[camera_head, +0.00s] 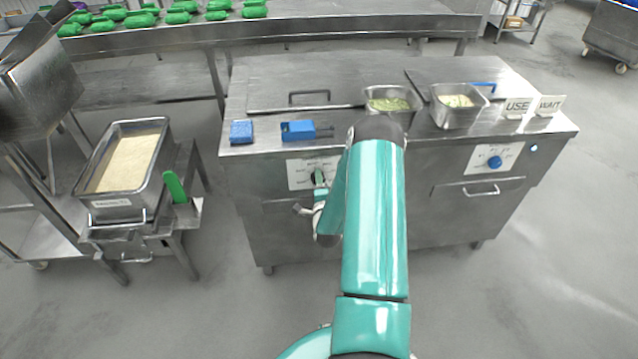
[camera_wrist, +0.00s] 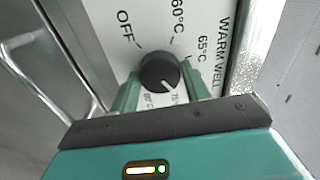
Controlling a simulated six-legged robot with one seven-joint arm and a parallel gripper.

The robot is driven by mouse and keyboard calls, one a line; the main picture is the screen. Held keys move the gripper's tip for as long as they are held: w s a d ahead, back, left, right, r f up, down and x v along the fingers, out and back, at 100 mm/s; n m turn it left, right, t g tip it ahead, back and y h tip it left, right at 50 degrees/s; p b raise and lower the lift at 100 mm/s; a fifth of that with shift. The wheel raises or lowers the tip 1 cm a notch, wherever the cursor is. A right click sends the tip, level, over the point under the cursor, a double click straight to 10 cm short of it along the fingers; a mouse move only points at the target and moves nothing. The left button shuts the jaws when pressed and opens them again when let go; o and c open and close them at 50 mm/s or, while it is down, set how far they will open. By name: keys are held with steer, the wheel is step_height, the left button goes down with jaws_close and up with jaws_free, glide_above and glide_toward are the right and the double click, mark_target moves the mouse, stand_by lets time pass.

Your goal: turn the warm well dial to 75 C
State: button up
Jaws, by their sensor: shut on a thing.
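The warm well dial is a black round knob (camera_wrist: 160,72) on a white plate lettered WARM WELL, with OFF, 60°C, 65°C and higher marks around it. My gripper (camera_wrist: 161,88) has its two green fingers on either side of the knob and is shut on it. The knob's white pointer line points down and slightly right in the wrist view, toward a small mark partly hidden near the gripper, seemingly 75. In the head view the dial plate (camera_head: 300,174) is on the left front of the steel counter, and my gripper (camera_head: 319,180) reaches it.
A second plate with a blue knob (camera_head: 494,162) is on the counter's right front. Food pans (camera_head: 457,118), blue items (camera_head: 298,131) and USE and WAIT signs (camera_head: 517,107) stand on top. A drawer handle (camera_wrist: 62,62) is beside the dial. A rice pan (camera_head: 112,200) stands left.

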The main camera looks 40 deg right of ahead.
steer(key=shift+d+r+m, duration=0.1)
steer(key=shift+m, duration=1.6)
steer(key=o, duration=1)
steer(key=shift+s, duration=0.1)
steer(key=v, duration=1.3)
steer(key=shift+s+a, duration=0.2)
steer(key=shift+a, duration=0.15)
